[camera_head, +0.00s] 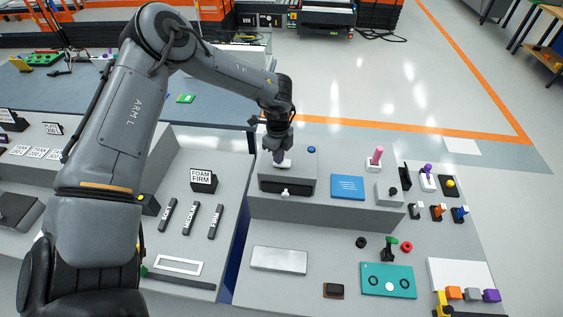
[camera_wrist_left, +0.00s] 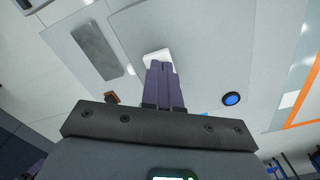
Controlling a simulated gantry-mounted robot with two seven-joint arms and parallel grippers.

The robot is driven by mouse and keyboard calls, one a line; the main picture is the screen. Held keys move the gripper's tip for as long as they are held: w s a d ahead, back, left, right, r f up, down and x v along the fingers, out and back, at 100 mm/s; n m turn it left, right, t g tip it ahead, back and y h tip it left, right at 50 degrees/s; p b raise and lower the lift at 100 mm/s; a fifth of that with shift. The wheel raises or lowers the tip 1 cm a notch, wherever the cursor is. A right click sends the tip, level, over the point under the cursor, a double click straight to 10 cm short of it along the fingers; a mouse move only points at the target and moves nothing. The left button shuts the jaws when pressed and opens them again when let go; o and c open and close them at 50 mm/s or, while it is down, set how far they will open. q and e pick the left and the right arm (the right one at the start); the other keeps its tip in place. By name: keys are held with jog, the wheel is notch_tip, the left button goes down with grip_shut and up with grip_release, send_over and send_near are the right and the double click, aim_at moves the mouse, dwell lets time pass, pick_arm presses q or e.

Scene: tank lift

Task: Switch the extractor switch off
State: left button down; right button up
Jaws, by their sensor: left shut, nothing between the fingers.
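My left gripper (camera_head: 279,157) is shut and empty, pointing down at the top of a grey box (camera_head: 268,180). In the left wrist view its two dark purple fingers (camera_wrist_left: 162,68) lie together, with the tips over a white switch-like piece (camera_wrist_left: 157,56). The same white piece (camera_head: 284,164) shows just under the fingertips in the head view, partly hidden by them. I cannot read a label on it, nor tell which way it is set or whether the fingers touch it. My right gripper is not in view.
A blue button (camera_head: 311,149) is right of the gripper. A blue panel (camera_head: 347,187), a pink-knobbed lever (camera_head: 376,157) and several coloured toggles stand farther right. A white knob (camera_head: 285,193) is on the box's front. A FOAM FIRM sign (camera_head: 203,177) stands left.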

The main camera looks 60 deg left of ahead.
pick_arm(q)
jog(key=shift+r+p, duration=0.65)
jog(key=shift+r, duration=0.7)
jog(key=shift+r+p, duration=0.8)
jog(key=shift+r, duration=1.3)
